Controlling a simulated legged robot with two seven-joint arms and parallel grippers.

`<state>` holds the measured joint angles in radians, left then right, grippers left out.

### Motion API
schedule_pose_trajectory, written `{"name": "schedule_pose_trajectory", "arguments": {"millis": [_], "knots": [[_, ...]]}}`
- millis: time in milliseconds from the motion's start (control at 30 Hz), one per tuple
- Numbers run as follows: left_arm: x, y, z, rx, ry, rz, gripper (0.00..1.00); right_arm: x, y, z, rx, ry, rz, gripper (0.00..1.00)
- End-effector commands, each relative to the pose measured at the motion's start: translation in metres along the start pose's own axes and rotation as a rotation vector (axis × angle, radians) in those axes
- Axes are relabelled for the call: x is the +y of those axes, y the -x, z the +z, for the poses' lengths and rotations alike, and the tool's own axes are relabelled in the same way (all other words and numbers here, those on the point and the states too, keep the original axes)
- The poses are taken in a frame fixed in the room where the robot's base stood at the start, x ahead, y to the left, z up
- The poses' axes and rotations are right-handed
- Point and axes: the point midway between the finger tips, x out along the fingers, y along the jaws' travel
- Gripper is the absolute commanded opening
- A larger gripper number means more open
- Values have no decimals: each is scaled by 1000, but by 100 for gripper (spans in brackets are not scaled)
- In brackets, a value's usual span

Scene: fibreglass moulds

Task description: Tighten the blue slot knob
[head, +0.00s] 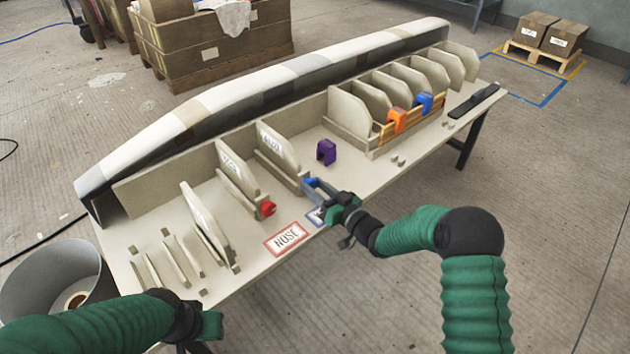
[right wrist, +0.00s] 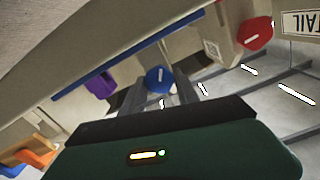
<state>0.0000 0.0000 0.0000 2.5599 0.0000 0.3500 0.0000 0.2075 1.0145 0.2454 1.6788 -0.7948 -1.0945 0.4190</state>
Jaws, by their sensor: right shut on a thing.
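The blue slot knob (head: 310,182) sits at the front end of a low slotted base on the table, in front of an upright pale panel (head: 277,152). My right gripper (head: 318,187) reaches it from the front right, with its fingers around the knob. In the right wrist view the blue knob (right wrist: 160,78) shows between the two fingers (right wrist: 160,92), which are shut on it. A red knob (head: 267,209) sits on the neighbouring base to the left. My left gripper (head: 205,328) is at the bottom left, and its fingertips are out of view.
A purple clamp (head: 326,151) stands on the table behind the knob. An orange clamp (head: 397,119) and a blue clamp (head: 424,103) sit on a rack at right. A NOSE card (head: 287,239) lies at the front edge. A long curved mould (head: 240,100) lines the back.

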Motion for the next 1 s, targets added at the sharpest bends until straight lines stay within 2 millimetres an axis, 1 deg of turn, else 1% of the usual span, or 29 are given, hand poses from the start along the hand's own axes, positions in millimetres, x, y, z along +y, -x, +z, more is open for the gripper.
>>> {"name": "schedule_pose_trajectory", "arguments": {"millis": [33, 200, 600, 633, 767, 800, 1000], "knots": [[0, 4, -1, 0, 0, 0, 36, 0, 0, -1, -1, -15, 2, 0], [0, 7, -2, 0, 0, 0, 36, 1, 1, 0, -1, -48, 2, 0], [0, 7, -2, 0, 0, 0, 36, 2, 1, 1, -1, -54, 3, 0], [0, 7, -2, 0, 0, 0, 36, 2, 1, 1, -1, -54, 3, 40], [0, 7, -2, 0, 0, 0, 36, 2, 1, 1, -1, -54, 3, 57], [0, 7, -2, 0, 0, 0, 36, 2, 0, 1, 0, -54, 2, 59], [0, 7, -2, 0, 0, 0, 36, 1, 0, 0, 0, -54, 1, 59]]}}
